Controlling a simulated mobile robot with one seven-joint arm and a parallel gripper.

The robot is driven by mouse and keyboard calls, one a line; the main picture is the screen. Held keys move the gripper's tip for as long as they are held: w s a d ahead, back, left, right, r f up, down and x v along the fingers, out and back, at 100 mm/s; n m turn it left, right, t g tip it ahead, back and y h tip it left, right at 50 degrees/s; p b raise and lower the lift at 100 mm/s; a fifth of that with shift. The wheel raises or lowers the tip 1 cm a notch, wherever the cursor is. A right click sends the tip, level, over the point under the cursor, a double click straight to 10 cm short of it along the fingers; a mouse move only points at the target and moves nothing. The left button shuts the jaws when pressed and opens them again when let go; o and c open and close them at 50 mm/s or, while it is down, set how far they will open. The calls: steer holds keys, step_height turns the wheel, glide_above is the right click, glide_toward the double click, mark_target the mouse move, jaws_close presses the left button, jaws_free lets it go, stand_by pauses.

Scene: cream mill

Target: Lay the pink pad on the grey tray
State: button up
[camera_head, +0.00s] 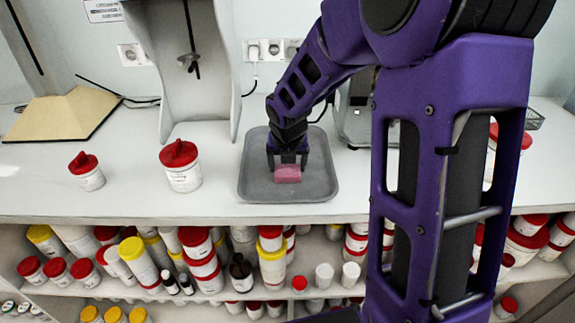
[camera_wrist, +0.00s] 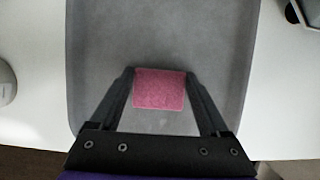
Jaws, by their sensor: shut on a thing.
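The pink pad (camera_head: 288,173) is between the fingers of my gripper (camera_head: 287,162), over the grey tray (camera_head: 254,187) on the white counter. In the wrist view the pink pad (camera_wrist: 158,90) sits between the two dark fingertips of my gripper (camera_wrist: 159,76), which press on its left and right sides. The grey tray (camera_wrist: 215,40) fills most of the background there. My gripper is shut on the pad. I cannot tell whether the pad's underside touches the tray or is slightly above it.
Two white jars with red lids, one nearer (camera_head: 181,168) and one farther left (camera_head: 87,172), stand left of the tray. A grey machine (camera_head: 356,112) stands behind it to the right. The shelf below the counter (camera_head: 130,205) is crowded with jars. The counter's front edge is close to the tray.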

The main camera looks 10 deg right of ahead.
steer(key=o, duration=1.3)
steer(key=shift+f, duration=0.1)
steer(key=shift+r, duration=0.25)
steer(key=d+p+v, duration=0.1)
steer(key=p+v, duration=0.3)
steer(key=v, duration=0.7)
steer(key=shift+s+a+r, duration=0.25)
steer(key=shift+a+r, duration=0.05)
steer(key=shift+a, duration=0.2)
